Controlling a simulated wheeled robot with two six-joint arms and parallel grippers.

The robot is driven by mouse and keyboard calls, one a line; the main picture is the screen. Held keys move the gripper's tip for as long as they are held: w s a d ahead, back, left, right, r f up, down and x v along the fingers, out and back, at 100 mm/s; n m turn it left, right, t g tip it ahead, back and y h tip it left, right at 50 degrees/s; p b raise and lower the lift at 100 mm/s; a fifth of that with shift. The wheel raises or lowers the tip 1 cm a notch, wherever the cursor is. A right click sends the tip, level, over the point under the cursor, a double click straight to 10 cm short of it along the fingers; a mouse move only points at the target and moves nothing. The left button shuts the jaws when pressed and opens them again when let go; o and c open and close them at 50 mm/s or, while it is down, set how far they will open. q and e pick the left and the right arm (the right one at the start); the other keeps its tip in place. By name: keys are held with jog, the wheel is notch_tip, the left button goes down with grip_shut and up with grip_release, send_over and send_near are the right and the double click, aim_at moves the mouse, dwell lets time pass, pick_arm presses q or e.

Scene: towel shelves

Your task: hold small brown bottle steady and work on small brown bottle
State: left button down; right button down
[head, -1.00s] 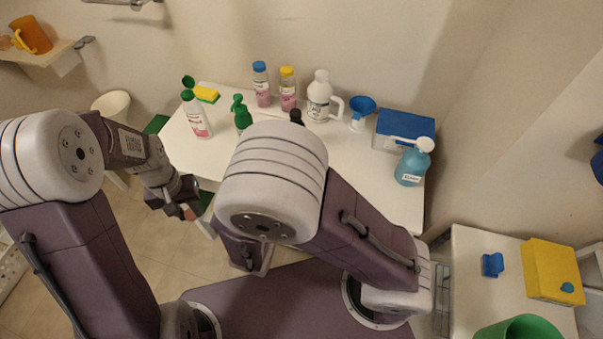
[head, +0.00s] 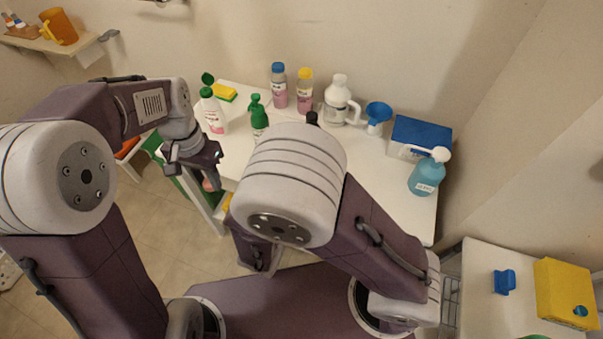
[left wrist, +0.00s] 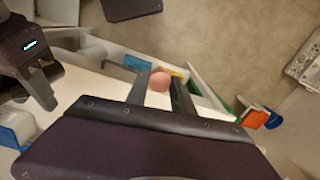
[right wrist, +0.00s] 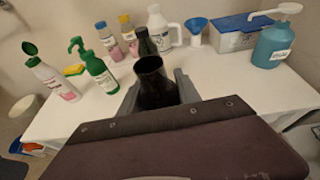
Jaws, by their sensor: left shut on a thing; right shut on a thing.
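My right gripper (right wrist: 156,92) is shut on a dark, open-mouthed vessel (right wrist: 152,72); I cannot tell whether it is the small brown bottle. Behind it, a dark bottle with a black cap (right wrist: 144,40) stands on the white table; in the head view only its cap (head: 312,117) shows. My left gripper (head: 207,180) is shut on a rounded pinkish thing, clearer in the left wrist view (left wrist: 159,82), beside the table's left edge. My right gripper is hidden behind its arm in the head view.
The white table (head: 375,185) holds a green spray bottle (head: 258,118), a white bottle with its green lid open (head: 212,112), pink-filled bottles, a white jug (head: 337,100), a blue funnel (head: 378,114), a blue-lidded box (head: 420,134) and a blue pump bottle (head: 427,173). The table's front middle is clear.

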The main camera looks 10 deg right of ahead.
pick_arm(q)
jog(key=s+d+r+m, duration=0.1)
jog(key=d+r+m, duration=0.1)
jog(key=d+r, duration=0.2)
jog(key=s+d+r+m, duration=0.1)
jog(key=d+r+m, duration=0.2)
jog(key=d, duration=0.6)
jog(key=s+d+r+m, duration=0.2)
jog(key=d+r, duration=0.4)
jog(key=d, duration=0.1)
jog(key=shift+d+m, duration=0.25)
jog(key=shift+m, duration=0.05)
jog(key=shift+s+d, duration=0.15)
jog(key=shift+s, duration=0.1)
jog(key=shift+w, duration=0.1)
jog(key=shift+f, duration=2)
jog(key=shift+f, duration=0.85)
jog(key=shift+f, duration=0.6)
